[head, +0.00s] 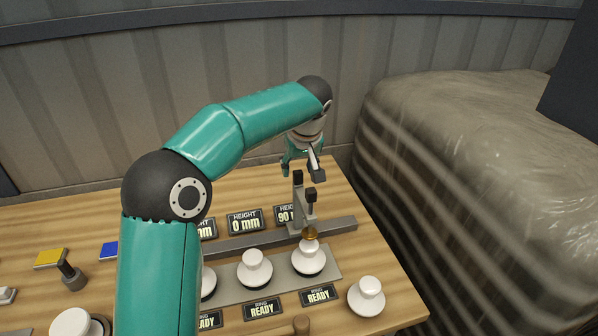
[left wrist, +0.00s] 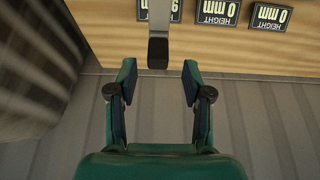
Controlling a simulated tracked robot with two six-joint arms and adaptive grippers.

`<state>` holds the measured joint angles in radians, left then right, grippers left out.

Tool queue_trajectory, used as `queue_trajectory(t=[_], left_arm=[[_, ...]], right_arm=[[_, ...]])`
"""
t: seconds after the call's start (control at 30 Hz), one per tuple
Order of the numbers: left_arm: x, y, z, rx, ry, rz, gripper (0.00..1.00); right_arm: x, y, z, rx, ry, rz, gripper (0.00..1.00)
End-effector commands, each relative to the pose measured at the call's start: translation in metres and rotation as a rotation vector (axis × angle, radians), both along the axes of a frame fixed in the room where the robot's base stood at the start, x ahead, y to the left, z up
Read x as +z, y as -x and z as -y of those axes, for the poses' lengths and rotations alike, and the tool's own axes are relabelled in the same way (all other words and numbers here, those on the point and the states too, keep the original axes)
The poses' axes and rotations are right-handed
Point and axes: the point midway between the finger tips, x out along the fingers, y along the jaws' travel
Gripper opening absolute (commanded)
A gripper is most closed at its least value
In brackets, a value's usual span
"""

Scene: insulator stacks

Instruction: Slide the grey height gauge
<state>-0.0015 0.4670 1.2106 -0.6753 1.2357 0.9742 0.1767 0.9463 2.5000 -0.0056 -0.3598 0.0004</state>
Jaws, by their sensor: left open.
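The grey height gauge (head: 299,213) stands upright on a long grey rail (head: 341,225) at the right of the table. It has black knobs on top, and its brass tip (head: 310,233) is over a white insulator (head: 309,260); I cannot tell whether they touch. My left gripper (head: 302,172) is open and empty, just above and behind the gauge's top. In the left wrist view the open fingers (left wrist: 156,78) point at the gauge's black knob (left wrist: 158,52), which lies just beyond and between the fingertips. My right gripper is not in view.
Height displays (head: 245,221) stand behind the rail; one reads 0 mm, another starts with 90. More insulators (head: 254,268) stand on a grey plate (head: 231,289) with READY signs (head: 262,309) in front. A loose insulator (head: 367,296) is at the right. A wrapped bulk (head: 470,170) is beyond the table's right edge.

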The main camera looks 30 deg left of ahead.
Motion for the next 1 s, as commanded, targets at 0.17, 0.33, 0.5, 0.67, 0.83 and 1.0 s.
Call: queue_trajectory(t=[0.17,0.33,0.5,0.67,0.83,1.0], left_arm=[[-0.021,-0.005,-0.007,0.002,-0.001,-0.004,0.5],[-0.029,-0.007,-0.01,0.001,0.0,-0.002,0.5],[-0.03,-0.007,-0.009,0.0,0.0,-0.001,0.5],[-0.03,-0.007,-0.009,0.0,0.0,-0.001,0.37],[-0.029,-0.008,-0.009,0.0,0.0,-0.001,0.08],[-0.029,-0.008,-0.009,0.0,0.0,-0.001,0.0]], right_arm=[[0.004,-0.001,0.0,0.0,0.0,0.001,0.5],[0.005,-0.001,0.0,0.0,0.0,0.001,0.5],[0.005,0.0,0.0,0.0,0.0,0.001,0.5],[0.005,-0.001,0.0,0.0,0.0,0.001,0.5],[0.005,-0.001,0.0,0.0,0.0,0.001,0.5],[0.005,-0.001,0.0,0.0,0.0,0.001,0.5]])
